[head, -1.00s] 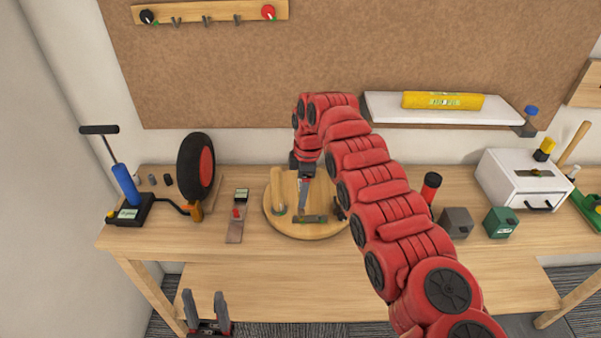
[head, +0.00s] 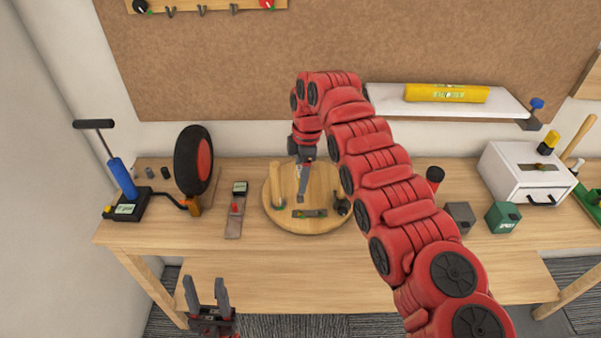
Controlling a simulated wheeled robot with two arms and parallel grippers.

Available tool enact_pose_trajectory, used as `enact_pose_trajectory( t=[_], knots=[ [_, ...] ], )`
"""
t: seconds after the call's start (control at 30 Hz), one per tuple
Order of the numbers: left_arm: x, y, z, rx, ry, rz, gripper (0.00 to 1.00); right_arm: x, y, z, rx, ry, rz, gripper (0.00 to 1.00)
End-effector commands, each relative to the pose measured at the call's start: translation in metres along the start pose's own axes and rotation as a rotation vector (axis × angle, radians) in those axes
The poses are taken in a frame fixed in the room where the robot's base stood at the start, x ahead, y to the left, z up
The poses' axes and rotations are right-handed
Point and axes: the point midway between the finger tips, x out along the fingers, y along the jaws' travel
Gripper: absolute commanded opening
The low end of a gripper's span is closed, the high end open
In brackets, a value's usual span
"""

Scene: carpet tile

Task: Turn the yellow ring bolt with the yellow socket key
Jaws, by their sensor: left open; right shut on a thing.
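My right gripper (head: 301,190) reaches down over the round wooden board (head: 322,228) on the bench. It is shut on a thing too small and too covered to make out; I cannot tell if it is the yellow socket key. The yellow ring bolt cannot be made out for certain. A yellow-topped item (head: 549,140) stands on the white box (head: 513,185) at the right; I cannot tell what it is. My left gripper (head: 207,290) is open and empty at the lower left, in front of the bench, fingers pointing up.
The board also bears a wooden post (head: 278,187), a dark flat bar (head: 312,213) and a small dark thing (head: 342,205). A pump (head: 122,180), a wheel (head: 194,160), grey (head: 460,215) and green (head: 503,217) blocks stand on the bench. The bench front is mostly clear.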

Motion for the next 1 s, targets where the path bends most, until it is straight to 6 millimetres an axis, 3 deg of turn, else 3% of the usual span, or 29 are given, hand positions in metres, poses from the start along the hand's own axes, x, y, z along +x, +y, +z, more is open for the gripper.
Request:
enact_pose_trajectory(
  t=[1.0],
  knots=[
    [-0.038,0.002,0.006,0.0,0.0,0.0,0.5,0.057,0.001,0.006,0.001,0.0,0.002,0.0]
  ],
)
